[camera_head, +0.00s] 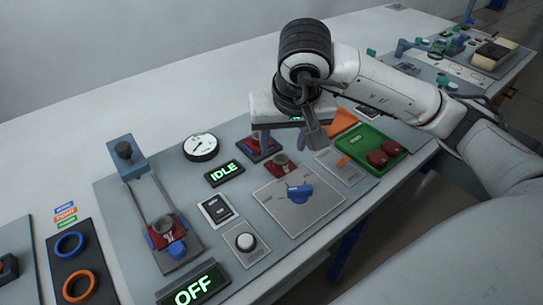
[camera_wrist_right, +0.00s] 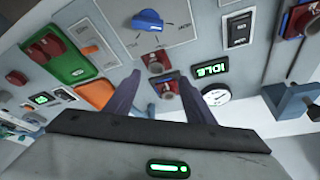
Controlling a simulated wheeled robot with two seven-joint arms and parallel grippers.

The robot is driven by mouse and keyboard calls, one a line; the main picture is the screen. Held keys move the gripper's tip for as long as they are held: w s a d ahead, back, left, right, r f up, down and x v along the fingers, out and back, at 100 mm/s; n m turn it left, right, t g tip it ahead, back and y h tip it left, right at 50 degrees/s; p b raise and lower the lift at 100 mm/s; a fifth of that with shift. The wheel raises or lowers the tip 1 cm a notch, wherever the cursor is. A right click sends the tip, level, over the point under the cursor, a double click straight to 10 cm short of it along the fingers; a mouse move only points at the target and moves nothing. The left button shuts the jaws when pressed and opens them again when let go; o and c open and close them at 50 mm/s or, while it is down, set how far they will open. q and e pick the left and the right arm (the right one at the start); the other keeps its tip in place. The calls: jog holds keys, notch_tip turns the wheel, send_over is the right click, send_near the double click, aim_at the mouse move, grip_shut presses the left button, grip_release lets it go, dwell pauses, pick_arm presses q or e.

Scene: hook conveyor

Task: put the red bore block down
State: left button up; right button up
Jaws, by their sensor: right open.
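My right gripper (camera_head: 283,143) is open above the panel, its two purple fingers pointing down. In the right wrist view the open gripper (camera_wrist_right: 158,90) has a red block (camera_wrist_right: 167,87) on a dark pad between its fingers in the picture. I cannot tell whether the fingers touch it. That red block (camera_head: 262,146) is partly hidden by a finger in the head view. A second red block with a round bore (camera_head: 282,168) stands just in front. A third red block with a bore (camera_head: 166,232) sits at the near end of the left slide. My left gripper is not in view.
A green tray (camera_head: 367,142) with red parts lies to the right, beside an orange patch (camera_head: 342,121). A blue knob (camera_head: 299,193), an IDLE display (camera_head: 225,173) and a dial (camera_head: 201,147) are around the blocks. An OFF display (camera_head: 194,291) is at the front edge.

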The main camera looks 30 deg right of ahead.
aim_at(281, 168)
jog(key=shift+w+d+p+x, duration=0.1)
jog(key=shift+d+p+x, duration=0.05)
jog(key=shift+x, duration=1.5)
jog(key=shift+w+d+p+x, duration=0.1)
jog(key=shift+d+p+x, duration=0.1)
jog(key=shift+x, duration=1.45)
jog(key=shift+w+d+p+x, duration=0.1)
jog(key=shift+d+x, duration=0.05)
jog(key=shift+x, duration=1.5)
jog(key=shift+r, duration=0.2)
jog(key=shift+c, duration=0.4)
grip_shut()
jog(key=shift+r, duration=0.1)
